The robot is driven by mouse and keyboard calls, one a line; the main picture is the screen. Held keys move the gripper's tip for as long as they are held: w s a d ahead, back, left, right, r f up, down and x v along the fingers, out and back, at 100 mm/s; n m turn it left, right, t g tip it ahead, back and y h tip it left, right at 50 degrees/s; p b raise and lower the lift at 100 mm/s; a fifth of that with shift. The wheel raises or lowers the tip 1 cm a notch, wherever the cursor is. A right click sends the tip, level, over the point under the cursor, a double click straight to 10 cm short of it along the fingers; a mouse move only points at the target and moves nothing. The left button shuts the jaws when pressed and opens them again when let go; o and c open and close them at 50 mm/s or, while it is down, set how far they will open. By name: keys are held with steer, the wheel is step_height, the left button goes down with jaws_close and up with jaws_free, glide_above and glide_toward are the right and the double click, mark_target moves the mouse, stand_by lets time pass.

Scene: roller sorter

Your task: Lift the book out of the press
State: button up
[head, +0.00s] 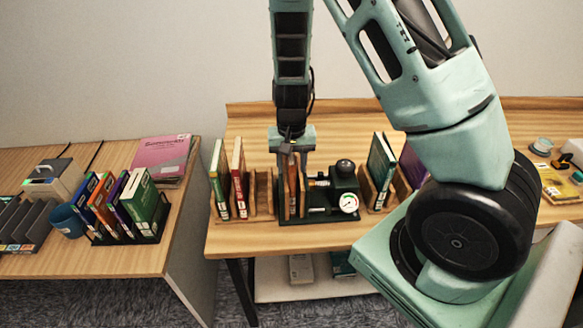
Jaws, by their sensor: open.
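The press (320,214) is a dark green frame with a black knob and a white round gauge. It stands near the front middle of the wooden table. An orange-brown book (292,184) stands upright at the press's left end, against a wooden board. My gripper (291,155) points down from above, directly over this book. It is open, and its fingers reach the book's top edge. I cannot tell whether the fingers touch the book, and its upper part is partly hidden by them.
A wooden rack (262,208) with a green book (218,165) and a red book (239,168) stands close left of the press. Another green book (381,168) stands in a rack to the right. The left table (95,261) holds a book rack and a blue cup (67,221).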

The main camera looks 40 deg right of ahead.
steer(key=shift+f, duration=0.9)
jaws_close()
steer(key=shift+s+d+r, duration=0.15)
steer(key=shift+d+r, duration=0.05)
step_height(320, 180, up, 14)
steer(key=p, duration=1.2)
steer(key=shift+f, duration=0.15)
